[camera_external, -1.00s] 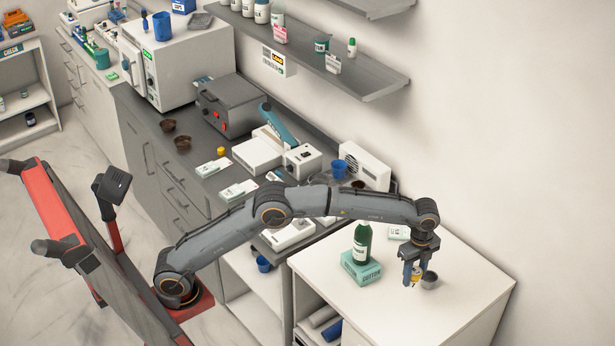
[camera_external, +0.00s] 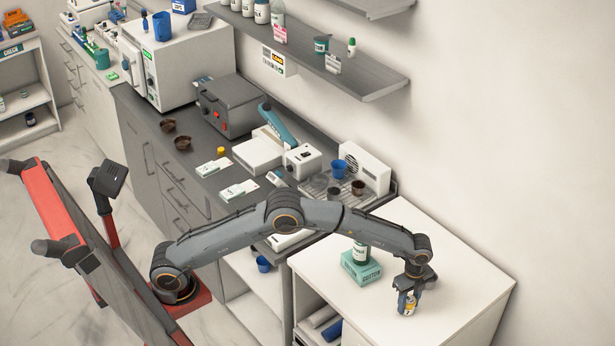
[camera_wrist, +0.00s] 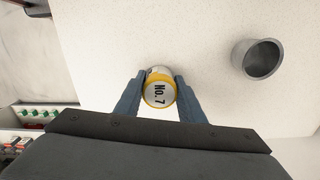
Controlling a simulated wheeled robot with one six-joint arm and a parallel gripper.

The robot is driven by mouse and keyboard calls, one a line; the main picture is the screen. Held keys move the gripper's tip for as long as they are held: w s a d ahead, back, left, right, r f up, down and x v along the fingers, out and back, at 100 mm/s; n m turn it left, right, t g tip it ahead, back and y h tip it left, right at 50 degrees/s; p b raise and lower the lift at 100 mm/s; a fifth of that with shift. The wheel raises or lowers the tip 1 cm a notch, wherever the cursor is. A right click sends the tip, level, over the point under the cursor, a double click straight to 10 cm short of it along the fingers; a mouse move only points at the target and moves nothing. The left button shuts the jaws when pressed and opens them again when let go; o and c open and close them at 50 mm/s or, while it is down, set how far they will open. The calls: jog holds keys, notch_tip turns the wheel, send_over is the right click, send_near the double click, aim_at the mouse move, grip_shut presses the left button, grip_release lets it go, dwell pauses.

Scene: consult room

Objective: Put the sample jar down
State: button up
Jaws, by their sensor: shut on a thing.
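The sample jar (camera_wrist: 159,90), with a yellow rim and "No. 7" on its pale top, is between the fingers of my gripper (camera_wrist: 157,84) in the wrist view. The fingers are shut on its sides. In the external view, my gripper (camera_external: 408,296) points down and the jar (camera_external: 408,309) shows at its fingertips, over the front part of the white cabinet top (camera_external: 455,275). I cannot tell whether the jar touches the surface.
A grey cup (camera_wrist: 262,60) stands right of the jar in the wrist view; my gripper hides it in the external view. The cabinet top's right side is clear.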

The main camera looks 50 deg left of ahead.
aim_at(409, 299)
jog(key=shift+f, duration=0.15)
jog(key=o, duration=1)
jog(key=shift+o, duration=0.2)
notch_tip(409, 299, up, 12)
jog(key=b, duration=0.2)
jog(key=shift+f+b, duration=0.1)
jog(key=shift+b, duration=0.3)
jog(key=shift+r, duration=0.25)
